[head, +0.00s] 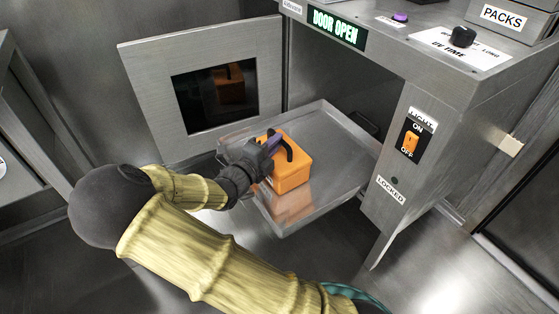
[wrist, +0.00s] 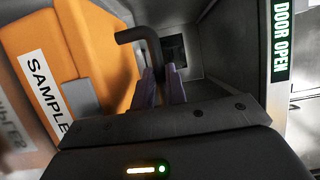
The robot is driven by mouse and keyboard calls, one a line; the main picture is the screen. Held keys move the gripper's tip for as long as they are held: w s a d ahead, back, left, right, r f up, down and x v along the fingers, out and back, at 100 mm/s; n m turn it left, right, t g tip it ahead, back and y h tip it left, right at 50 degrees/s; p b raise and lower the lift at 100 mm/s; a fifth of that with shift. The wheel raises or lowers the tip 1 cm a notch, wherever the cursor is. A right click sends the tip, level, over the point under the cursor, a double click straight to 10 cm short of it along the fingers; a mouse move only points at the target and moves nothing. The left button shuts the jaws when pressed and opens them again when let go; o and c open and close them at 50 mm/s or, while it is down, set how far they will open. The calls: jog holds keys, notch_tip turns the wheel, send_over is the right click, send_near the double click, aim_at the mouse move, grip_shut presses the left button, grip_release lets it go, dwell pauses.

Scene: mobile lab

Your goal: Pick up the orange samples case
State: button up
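The orange samples case (head: 292,160) sits on a metal tray (head: 335,128) that sticks out of the open cabinet. It has a dark arched handle on top. In the wrist view the case (wrist: 95,50), with a "SAMPLE" label, fills the left side. My gripper (head: 274,142) is at the handle, above the case. In the wrist view my gripper's purple fingers (wrist: 163,82) are close together, one on each side of the handle (wrist: 155,48), and look shut on it. The exact contact at the fingertips is partly hidden.
The cabinet door (head: 147,70) stands open to the left, its dark window reflecting the case. A lit "DOOR OPEN" sign (head: 338,27) is above the opening. The cabinet's side panel (head: 405,180) with an orange light switch (head: 411,141) stands close right of the tray.

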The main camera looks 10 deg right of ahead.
grip_shut()
dwell(1.0)
jog(key=shift+r, duration=0.15)
notch_tip(320, 180, up, 10)
jog(key=p, duration=0.7)
jog(key=shift+p, duration=0.3)
